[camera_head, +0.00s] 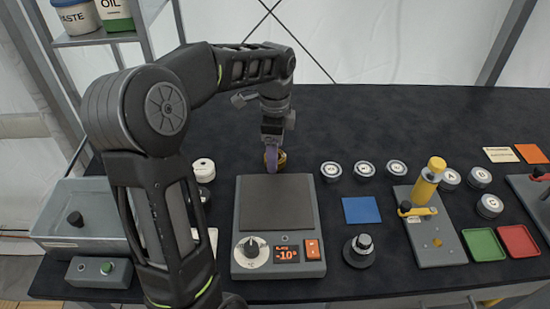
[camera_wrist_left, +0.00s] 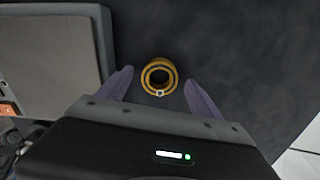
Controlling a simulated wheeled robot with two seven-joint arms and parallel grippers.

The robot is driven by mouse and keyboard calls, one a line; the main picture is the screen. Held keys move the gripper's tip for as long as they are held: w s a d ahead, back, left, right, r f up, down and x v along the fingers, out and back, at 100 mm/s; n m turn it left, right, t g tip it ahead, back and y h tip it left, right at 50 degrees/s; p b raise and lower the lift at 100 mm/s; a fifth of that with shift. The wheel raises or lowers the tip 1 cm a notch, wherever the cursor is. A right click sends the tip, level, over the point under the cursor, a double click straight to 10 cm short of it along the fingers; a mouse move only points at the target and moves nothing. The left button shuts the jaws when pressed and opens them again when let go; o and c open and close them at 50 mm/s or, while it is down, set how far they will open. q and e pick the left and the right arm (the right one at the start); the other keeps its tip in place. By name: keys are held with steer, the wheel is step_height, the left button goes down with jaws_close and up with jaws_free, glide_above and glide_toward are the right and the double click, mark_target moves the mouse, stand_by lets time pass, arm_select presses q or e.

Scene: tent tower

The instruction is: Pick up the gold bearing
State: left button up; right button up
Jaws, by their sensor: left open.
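The gold bearing (camera_wrist_left: 159,76) is a short gold ring with a dark centre hole, lying on the dark table top. In the head view it shows only partly as a gold edge (camera_head: 281,158) behind the plate of the grey hot-plate-like device, partly hidden by my left gripper (camera_head: 271,152). In the left wrist view the purple fingers of my left gripper (camera_wrist_left: 161,88) are spread, one on each side of the bearing, with a visible gap to it. Nothing is held. My right gripper is not in view.
The grey device (camera_head: 278,258) with a -10° display stands just in front of the bearing; its plate also shows in the left wrist view (camera_wrist_left: 50,50). Several round lidded tins (camera_head: 331,170) stand to the right. The table behind is clear.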

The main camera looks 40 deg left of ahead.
arm_select(q)
steer(key=shift+f, duration=0.4)
jaws_close()
stand_by(0.9)
